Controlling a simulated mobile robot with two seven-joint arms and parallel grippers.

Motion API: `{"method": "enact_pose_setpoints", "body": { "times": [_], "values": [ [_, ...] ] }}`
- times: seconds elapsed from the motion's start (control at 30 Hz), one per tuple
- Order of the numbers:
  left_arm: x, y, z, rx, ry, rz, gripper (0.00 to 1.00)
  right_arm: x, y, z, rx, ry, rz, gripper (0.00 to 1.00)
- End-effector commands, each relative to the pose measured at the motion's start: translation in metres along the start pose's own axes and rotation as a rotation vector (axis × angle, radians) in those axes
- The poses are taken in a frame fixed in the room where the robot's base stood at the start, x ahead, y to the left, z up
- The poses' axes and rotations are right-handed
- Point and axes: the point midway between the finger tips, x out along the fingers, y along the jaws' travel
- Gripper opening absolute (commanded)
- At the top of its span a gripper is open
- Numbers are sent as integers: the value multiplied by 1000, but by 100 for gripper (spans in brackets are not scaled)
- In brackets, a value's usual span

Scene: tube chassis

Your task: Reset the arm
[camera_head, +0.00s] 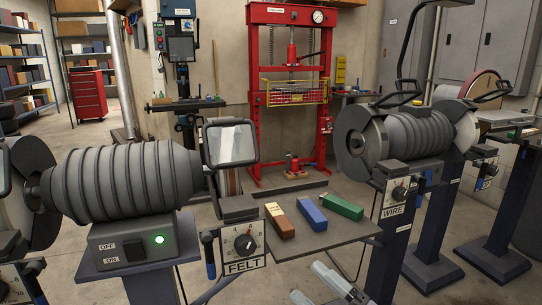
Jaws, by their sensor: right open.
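My right gripper (307,281) comes in at the bottom edge, right of centre. Its two pale grey fingers are apart, with nothing between them. It is in front of the small grey shelf (340,232) and below it in the picture. My left gripper is not in view. The rest of my right arm is cut off by the bottom edge.
A buffing machine (125,180) with a lit green lamp and a FELT dial (243,246) stands at left. A WIRE machine (420,138) stands at right. Brown, blue and green bars (311,214) lie on the shelf. A red press (291,90) stands behind.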

Motion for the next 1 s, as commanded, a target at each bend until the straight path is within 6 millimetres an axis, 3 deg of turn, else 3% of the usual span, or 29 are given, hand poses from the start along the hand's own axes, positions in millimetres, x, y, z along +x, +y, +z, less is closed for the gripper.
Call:
{"method": "enact_pose_setpoints", "body": {
  "times": [0.2, 0.33, 0.53, 0.7, 0.77, 1.0],
  "values": [
    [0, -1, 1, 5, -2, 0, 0, -75, -46, 37, 429, -409, 53, 66],
    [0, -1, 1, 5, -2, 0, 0, -131, -84, 48, 667, -653, 55, 66],
    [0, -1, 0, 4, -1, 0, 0, -214, -137, 39, 977, -972, 30, 66],
    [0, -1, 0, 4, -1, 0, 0, -276, -174, 13, 1193, -1197, -3, 66],
    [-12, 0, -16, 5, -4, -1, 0, -267, -154, 7, 1188, -1191, 0, 66],
    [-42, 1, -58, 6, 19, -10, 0, -257, -114, -8, 1166, -1193, 3, 66]
  ]
}}
